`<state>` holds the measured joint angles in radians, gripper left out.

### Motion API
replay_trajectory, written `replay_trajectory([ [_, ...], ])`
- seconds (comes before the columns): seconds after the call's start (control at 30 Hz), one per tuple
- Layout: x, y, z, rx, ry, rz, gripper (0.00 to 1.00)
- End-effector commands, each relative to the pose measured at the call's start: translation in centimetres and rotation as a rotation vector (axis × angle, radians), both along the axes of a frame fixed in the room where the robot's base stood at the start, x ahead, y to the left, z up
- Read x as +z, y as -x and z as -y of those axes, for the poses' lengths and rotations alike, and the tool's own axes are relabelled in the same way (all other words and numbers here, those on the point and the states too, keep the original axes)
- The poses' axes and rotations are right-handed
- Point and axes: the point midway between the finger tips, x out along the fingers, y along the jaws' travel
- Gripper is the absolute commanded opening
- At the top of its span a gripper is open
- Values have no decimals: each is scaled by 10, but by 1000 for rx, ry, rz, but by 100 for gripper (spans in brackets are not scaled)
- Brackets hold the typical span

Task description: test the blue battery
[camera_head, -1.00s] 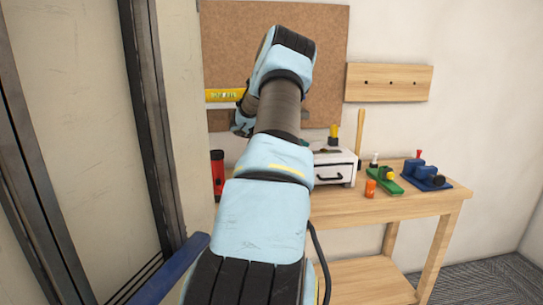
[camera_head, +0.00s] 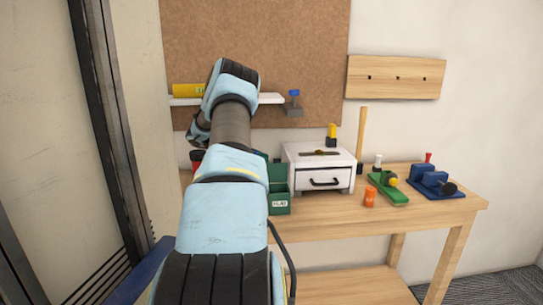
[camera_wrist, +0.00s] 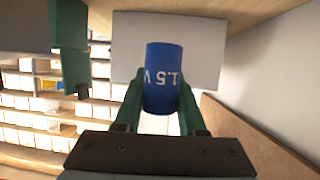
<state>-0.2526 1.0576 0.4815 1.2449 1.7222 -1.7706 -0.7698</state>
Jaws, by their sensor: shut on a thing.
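The blue battery (camera_wrist: 163,78), marked 1.5 V, sits between the two green fingers of my gripper (camera_wrist: 160,112) in the wrist view. The gripper is shut on it. In the head view my own arm hides the gripper and the battery. A white box with a drawer (camera_head: 318,179) and a dark gauge-like strip on top stands on the bench. A green bin with a label that seems to read FLAT (camera_head: 279,205) stands left of it, partly behind my arm. A pale grey block (camera_wrist: 205,50) shows behind the battery in the wrist view.
On the wooden bench (camera_head: 330,226) stand an orange cylinder (camera_head: 369,197), a green tool (camera_head: 388,190) and a blue vise-like tool (camera_head: 432,180). A white shelf (camera_head: 268,98) on the pegboard carries a yellow tube (camera_head: 188,90). The front right bench top is clear.

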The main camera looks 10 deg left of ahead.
Motion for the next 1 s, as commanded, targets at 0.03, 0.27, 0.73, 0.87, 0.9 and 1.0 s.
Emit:
replay_trajectory([
  [0.03, 3, 1, 5, -17, 1, 3, 0],
  [0.27, 9, 5, 17, -72, -1, 2, 0],
  [0.73, -24, 5, 18, -77, -2, 3, 0],
  [0.87, -39, 5, 18, -77, -1, 3, 0],
  [0.9, -43, 5, 18, -77, -1, 3, 0],
  [1.0, -52, 5, 18, -77, -1, 3, 0],
])
